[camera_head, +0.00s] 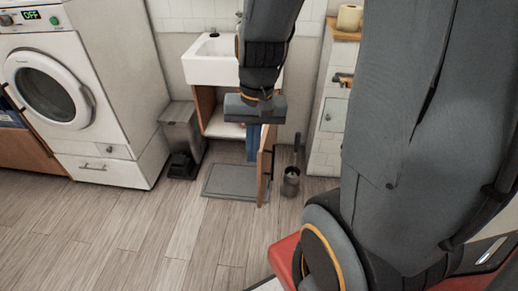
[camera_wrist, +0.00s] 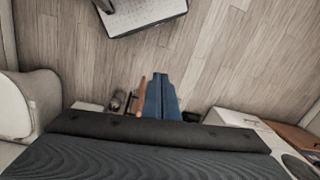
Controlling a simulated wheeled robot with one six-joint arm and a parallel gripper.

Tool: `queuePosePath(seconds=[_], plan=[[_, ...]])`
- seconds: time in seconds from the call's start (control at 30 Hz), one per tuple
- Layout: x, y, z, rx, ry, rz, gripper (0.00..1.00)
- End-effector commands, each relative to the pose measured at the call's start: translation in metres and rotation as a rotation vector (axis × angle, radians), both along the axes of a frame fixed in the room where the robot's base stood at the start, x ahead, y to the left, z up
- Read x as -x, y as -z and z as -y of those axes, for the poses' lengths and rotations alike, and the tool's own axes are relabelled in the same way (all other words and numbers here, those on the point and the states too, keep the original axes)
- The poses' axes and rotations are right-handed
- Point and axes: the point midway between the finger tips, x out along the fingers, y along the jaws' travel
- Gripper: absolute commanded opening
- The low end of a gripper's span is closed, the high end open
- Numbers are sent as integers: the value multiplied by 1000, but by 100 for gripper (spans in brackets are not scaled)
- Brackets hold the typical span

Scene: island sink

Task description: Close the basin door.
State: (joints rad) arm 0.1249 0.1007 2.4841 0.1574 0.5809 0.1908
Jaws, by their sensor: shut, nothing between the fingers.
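The basin door (camera_head: 266,163) is a wooden panel standing open under the white basin (camera_head: 211,62). It swings out from the right side of the cabinet and shows nearly edge-on. My gripper (camera_head: 252,145) points down with its blue fingers shut and empty, just left of the door, on the side of the cabinet opening. In the wrist view the shut fingers (camera_wrist: 164,80) show beside the door's thin brown edge (camera_wrist: 139,94). I cannot tell whether they touch it. My wrist hides part of the basin and the cabinet opening.
A grey mat (camera_head: 228,190) lies on the floor before the cabinet. A pedal bin (camera_head: 182,135) and a washing machine (camera_head: 95,100) stand to the left. A toilet brush holder (camera_head: 290,182) stands right of the door, near a white tiled unit (camera_head: 325,150). The front floor is clear.

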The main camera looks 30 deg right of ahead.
Motion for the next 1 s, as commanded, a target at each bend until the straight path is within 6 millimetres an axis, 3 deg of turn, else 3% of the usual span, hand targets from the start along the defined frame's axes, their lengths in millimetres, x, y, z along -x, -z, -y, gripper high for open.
queuePosePath(seconds=[0.1,0.3,0.5,0.67,0.83,1.0], plan=[[-28,14,39,-82,460,-40,0],[-67,41,115,-225,1193,-105,0],[-82,60,173,-326,1647,-153,0],[-85,69,188,-356,1767,-167,0],[-89,87,182,-357,1772,-172,0],[-96,118,172,-355,1769,-173,0]])
